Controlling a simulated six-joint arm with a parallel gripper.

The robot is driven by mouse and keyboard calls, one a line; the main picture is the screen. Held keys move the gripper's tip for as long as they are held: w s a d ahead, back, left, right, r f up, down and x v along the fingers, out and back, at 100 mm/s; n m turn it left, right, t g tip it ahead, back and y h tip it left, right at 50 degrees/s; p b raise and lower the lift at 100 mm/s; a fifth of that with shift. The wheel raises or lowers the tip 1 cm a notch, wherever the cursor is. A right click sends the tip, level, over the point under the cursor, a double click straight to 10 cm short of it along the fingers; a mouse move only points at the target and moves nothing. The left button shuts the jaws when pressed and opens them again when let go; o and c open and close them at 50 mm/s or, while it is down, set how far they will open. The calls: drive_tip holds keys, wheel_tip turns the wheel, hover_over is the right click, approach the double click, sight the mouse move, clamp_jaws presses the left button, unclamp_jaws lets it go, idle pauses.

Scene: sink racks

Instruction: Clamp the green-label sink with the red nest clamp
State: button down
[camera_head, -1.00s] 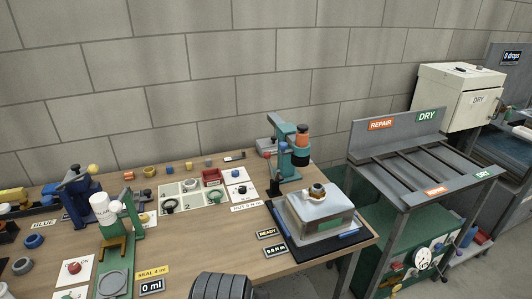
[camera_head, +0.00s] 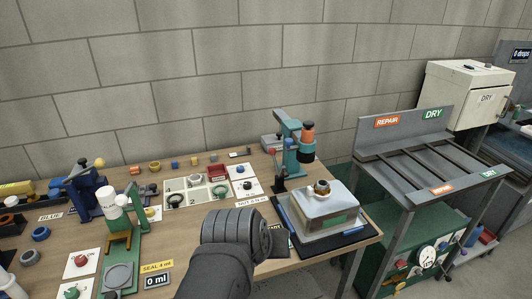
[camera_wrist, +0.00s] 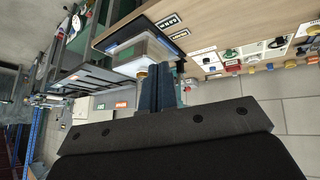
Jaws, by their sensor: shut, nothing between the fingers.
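A grey steel sink (camera_head: 326,204) sits upside down at the table's right end, with a small greenish label (camera_head: 338,221) on its front side. A brass and dark fitting (camera_head: 321,187) stands on its top. The sink also shows in the wrist view (camera_wrist: 133,53).
The teal press (camera_head: 303,157) rises just behind the sink. A white parts tray (camera_head: 196,199) and a green stand (camera_head: 117,245) are on the wooden table to the left. A grey slatted rack (camera_head: 425,165) stands right of the table, with a gap between.

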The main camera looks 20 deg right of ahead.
drive_tip(key=w+d+r+n+h, duration=0.3)
drive_tip(key=w+d+r, duration=0.8)
drive_tip(key=w+d, duration=0.25)
drive_tip(key=w+d+n+h, duration=0.2)
drive_tip(key=w+d, duration=0.1)
drive_tip(key=w, duration=0.9)
drive_tip(key=w+f+n+g+h, duration=0.1)
drive_tip(key=w+f+n, duration=0.1)
drive_tip(key=w+f, duration=0.45)
drive_tip(key=w+f+n+h, duration=0.1)
drive_tip(key=w+f+n, duration=0.25)
drive_tip(key=w, duration=0.55)
drive_tip(key=w+a+f+n+t+h, duration=0.1)
drive_tip(key=w+a+f+n, duration=0.1)
drive_tip(key=w+a+f, duration=0.4)
drive_tip(key=w+a+f+n+t+h, duration=0.1)
drive_tip(key=w+a+f+n, duration=0.1)
drive_tip(key=w+f, duration=0.7)
drive_tip(key=d, duration=0.9)
drive_tip(key=shift+s+d+f, duration=0.15)
drive_tip(key=shift+s+f, duration=0.15)
drive_tip(key=shift+f, duration=0.1)
